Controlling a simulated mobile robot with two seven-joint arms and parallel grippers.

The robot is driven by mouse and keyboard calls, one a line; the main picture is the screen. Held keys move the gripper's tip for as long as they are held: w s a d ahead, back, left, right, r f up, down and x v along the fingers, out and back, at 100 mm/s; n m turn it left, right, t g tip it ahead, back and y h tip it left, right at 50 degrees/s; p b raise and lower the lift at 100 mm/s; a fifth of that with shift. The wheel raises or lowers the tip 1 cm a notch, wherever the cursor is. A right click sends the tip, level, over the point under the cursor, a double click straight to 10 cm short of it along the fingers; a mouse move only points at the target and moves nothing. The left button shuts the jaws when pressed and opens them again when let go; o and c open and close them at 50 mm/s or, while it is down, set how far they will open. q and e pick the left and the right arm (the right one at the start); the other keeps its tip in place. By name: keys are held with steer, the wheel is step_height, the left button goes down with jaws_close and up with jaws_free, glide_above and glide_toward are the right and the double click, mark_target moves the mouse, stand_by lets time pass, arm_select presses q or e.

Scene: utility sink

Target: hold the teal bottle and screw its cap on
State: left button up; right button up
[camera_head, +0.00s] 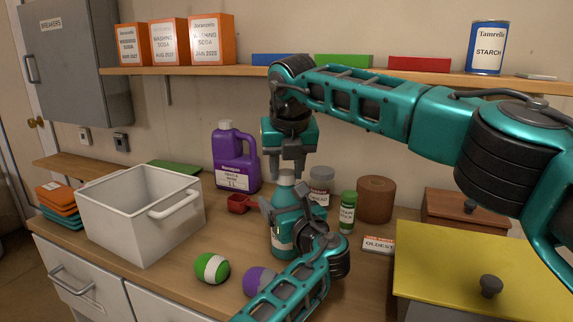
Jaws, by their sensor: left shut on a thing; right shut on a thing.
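The teal bottle (283,243) stands upright on the wooden counter, with a pale label partly hidden low on its side. My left gripper (286,211) is shut around the bottle's middle from the front right. Its fingers and wrist cover much of the bottle. My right gripper (287,168) points straight down over the bottle's top and is shut on the cap. The cap is mostly hidden between its fingers, so I cannot tell how it sits on the neck.
A purple jug (234,160) and a red scoop (238,204) stand behind left. A white bin (125,232) is at left. Green (212,268) and purple (259,281) round items lie in front. A green spice jar (347,213), brown canister (376,200) and yellow-lidded box (470,270) are at right.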

steer(key=shift+f, duration=0.2)
arm_select(q)
jaws_close()
arm_select(e)
steer(key=shift+a+m+h, duration=0.15)
steer(key=shift+m+h, duration=0.35)
steer(key=shift+m, duration=0.7)
steer(key=m, duration=0.2)
steer(key=m+h, duration=0.1)
steer(key=m, duration=0.1)
steer(key=shift+w+h, duration=0.1)
steer(key=shift+h, duration=0.2)
steer(key=o, duration=1.6)
steer(key=shift+c, duration=0.2)
steer(key=v, duration=1.2)
steer(key=shift+w+r, duration=0.1)
steer(key=shift+w, duration=0.05)
